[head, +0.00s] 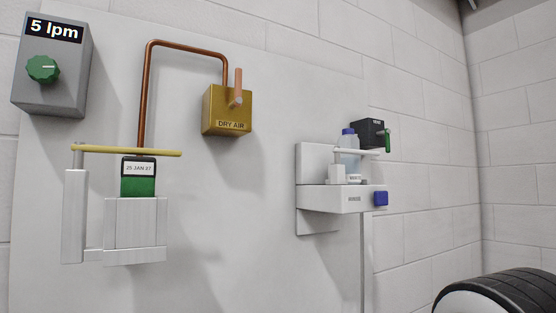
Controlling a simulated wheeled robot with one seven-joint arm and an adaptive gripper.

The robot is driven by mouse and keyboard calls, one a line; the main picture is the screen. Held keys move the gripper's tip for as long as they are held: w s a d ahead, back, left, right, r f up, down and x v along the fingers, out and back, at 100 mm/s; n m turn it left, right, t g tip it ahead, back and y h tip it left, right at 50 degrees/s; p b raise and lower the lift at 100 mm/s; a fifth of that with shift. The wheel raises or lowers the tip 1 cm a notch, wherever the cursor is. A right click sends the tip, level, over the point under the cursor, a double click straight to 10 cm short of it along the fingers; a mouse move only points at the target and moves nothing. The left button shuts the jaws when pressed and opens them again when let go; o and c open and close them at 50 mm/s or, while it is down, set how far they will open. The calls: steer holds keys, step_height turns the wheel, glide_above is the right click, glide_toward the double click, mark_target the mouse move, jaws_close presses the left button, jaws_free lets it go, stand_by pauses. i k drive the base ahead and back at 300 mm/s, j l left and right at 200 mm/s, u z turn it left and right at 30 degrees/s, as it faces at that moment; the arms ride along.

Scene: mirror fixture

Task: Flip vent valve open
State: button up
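The vent valve appears to be the small black box (368,131) on the right part of the panel, with tiny white lettering too small to read surely. A green lever (387,141) sits at its right front side and points roughly up and down. The box's lower part is partly hidden behind a bottle and a white bar. My gripper is not in view, and nothing touches the lever.
A white shelf unit (335,200) with a blue knob (380,199) and a blue-capped bottle (349,140) stands just before the black box. Left are a brass DRY AIR valve (227,110), a copper pipe (147,90), a yellow bar (120,151) and a grey flow box (52,75) reading 5 lpm.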

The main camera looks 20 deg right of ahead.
mark_target(387, 131)
steer(key=z, duration=0.75)
